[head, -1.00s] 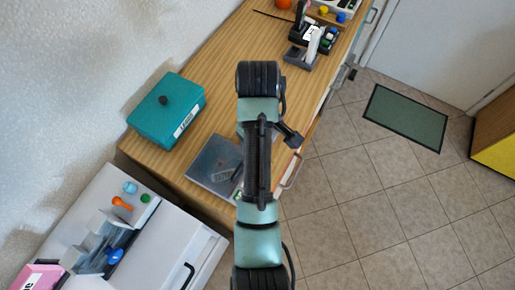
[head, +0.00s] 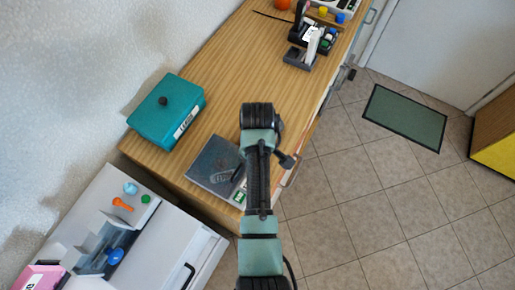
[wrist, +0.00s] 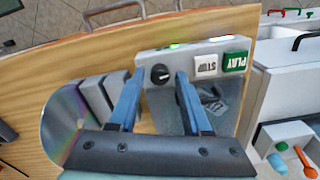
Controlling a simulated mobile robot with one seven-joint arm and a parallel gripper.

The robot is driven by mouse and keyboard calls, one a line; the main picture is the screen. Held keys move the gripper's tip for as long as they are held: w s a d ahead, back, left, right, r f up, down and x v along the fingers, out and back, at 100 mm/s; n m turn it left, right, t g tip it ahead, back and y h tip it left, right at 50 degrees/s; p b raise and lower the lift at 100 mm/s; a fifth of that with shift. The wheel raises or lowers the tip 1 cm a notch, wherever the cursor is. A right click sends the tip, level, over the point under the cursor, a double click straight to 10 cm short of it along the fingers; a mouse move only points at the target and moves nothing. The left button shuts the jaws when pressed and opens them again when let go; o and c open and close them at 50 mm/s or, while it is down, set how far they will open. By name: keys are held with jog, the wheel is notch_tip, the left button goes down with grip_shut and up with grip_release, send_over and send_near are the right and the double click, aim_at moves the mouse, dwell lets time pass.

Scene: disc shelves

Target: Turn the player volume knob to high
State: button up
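The player (head: 215,166) is a dark grey box on the wooden counter, with a light control strip partly behind my arm in the head view. In the wrist view, its strip carries a black round volume knob (wrist: 160,74) with a white pointer mark, a white STOP button (wrist: 206,66) and a green PLAY button (wrist: 235,62). My gripper (wrist: 160,80) is open, its blue fingers apart, with the fingertips appearing either side of the knob. I cannot tell whether they touch it. The head view does not show the fingers.
A teal box (head: 166,112) stands behind the player on the counter (head: 245,62). A disc (wrist: 62,122) and grey upright dividers (wrist: 100,98) lie left of the knob in the wrist view. A white cabinet (head: 190,235) with small objects stands at lower left.

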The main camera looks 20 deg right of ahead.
grip_shut()
